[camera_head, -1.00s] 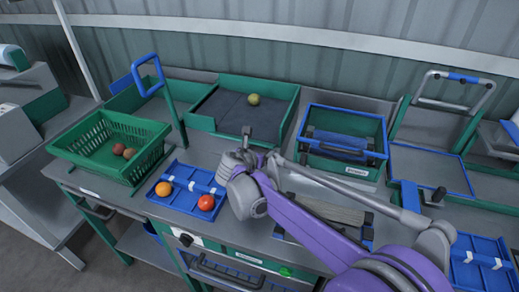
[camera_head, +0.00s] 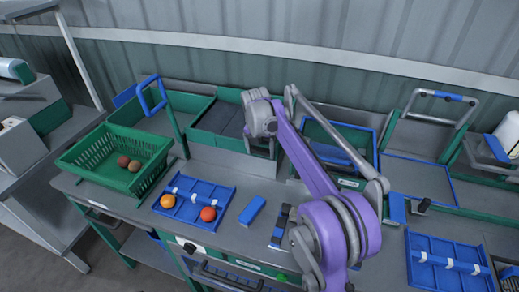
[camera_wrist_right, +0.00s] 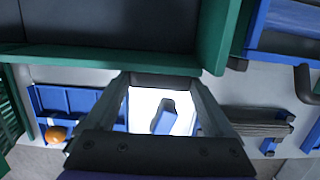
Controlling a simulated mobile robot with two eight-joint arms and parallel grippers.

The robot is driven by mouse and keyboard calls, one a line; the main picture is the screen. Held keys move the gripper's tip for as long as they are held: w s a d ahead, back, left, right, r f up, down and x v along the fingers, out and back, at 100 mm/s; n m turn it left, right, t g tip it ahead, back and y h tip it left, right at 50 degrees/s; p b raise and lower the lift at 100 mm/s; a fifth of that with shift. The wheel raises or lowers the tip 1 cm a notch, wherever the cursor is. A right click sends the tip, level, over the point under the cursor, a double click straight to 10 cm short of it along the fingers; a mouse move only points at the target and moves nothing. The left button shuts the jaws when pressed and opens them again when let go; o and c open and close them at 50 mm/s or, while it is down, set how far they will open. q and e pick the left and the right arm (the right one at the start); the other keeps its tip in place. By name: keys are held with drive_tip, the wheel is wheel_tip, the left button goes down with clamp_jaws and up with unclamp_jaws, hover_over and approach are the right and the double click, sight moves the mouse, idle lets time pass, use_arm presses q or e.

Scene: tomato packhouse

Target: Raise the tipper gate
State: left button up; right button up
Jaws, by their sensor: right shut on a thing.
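The green tipper tray (camera_head: 207,140) with a dark mat stands at the back middle of the bench. Its green front wall, which I take to be the gate, also shows in the right wrist view (camera_wrist_right: 110,61). My right gripper (camera_wrist_right: 160,82) reaches to this wall, its two fingers closed on a dark bar (camera_wrist_right: 160,78) at the wall's front. In the head view, my right gripper (camera_head: 265,152) is partly covered by my purple arm. I cannot tell how far the gate is raised. My left gripper is not in view.
A green basket (camera_head: 78,168) holds brown-red fruit. A blue tray (camera_head: 187,213) holds an orange (camera_head: 167,201) and a red tomato (camera_head: 208,214). A blue block (camera_head: 252,210) lies in front of the tipper.

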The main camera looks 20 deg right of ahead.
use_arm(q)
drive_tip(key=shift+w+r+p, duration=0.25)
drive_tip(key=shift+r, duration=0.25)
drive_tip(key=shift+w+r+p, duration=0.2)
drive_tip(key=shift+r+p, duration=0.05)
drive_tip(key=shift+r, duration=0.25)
use_arm(e)
drive_tip(key=shift+w+d+r+g+y, duration=0.2)
drive_tip(key=shift+w+d+g+y, duration=0.15)
drive_tip(key=shift+g, duration=0.25)
drive_tip(key=shift+a, duration=0.1)
drive_tip(key=o, duration=1.1)
drive_tip(key=shift+f, duration=0.1)
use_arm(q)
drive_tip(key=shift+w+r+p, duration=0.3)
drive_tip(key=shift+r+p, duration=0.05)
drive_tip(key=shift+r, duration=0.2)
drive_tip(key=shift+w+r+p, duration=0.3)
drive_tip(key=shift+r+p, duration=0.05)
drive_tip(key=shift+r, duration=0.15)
use_arm(e)
drive_tip(key=r, duration=1)
drive_tip(key=shift+s+a+r, duration=0.25)
drive_tip(key=shift+s+r, duration=0.1)
drive_tip(key=shift+r, duration=0.05)
